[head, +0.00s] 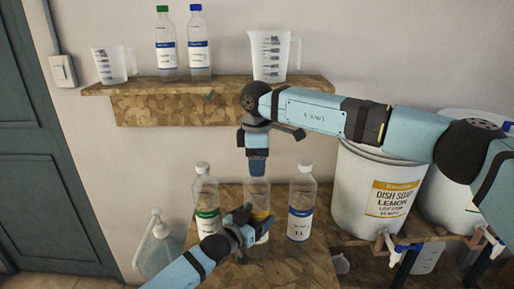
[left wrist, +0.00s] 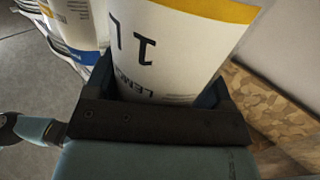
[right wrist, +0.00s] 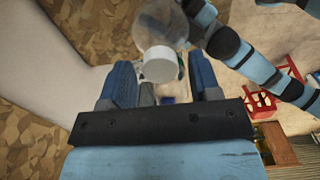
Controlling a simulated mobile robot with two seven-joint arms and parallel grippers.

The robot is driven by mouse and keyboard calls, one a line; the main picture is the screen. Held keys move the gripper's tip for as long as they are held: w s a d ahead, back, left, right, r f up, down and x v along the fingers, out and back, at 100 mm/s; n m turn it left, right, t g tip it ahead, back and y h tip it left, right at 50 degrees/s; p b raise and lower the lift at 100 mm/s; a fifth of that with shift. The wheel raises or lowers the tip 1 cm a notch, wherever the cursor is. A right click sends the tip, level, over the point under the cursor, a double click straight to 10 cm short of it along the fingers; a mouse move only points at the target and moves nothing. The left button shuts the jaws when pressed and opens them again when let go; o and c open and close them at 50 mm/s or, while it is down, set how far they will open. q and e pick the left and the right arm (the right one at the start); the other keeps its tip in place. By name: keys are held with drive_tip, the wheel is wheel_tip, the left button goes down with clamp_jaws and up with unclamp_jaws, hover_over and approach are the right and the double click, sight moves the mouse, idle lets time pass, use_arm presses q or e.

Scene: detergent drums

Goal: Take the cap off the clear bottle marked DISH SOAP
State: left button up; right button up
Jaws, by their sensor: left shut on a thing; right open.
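The middle clear bottle (head: 257,193) stands upright on the wooden table. Its label (left wrist: 180,50) has a yellow band and reads "1 L" and part of "LEMON"; the words DISH SOAP do not show on it. My left gripper (head: 245,215) is shut around this bottle's label. My right gripper (head: 257,168) points down over the bottle's top and is open. In the right wrist view a white cap (right wrist: 159,64) lies between and slightly beyond its fingertips, with the clear bottle behind. In the head view my right gripper hides the cap.
A green-label bottle (head: 206,195) and a blue-label bottle (head: 300,200) stand close on either side. A wall shelf (head: 165,105) holds more bottles and measuring jugs. A white drum (head: 375,200) labelled DISH SOAP LEMON stands right; a pump jug (head: 160,245) is left.

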drive_tip(key=shift+f, duration=0.25)
drive_tip(key=c, duration=1)
drive_tip(key=shift+o, duration=0.2)
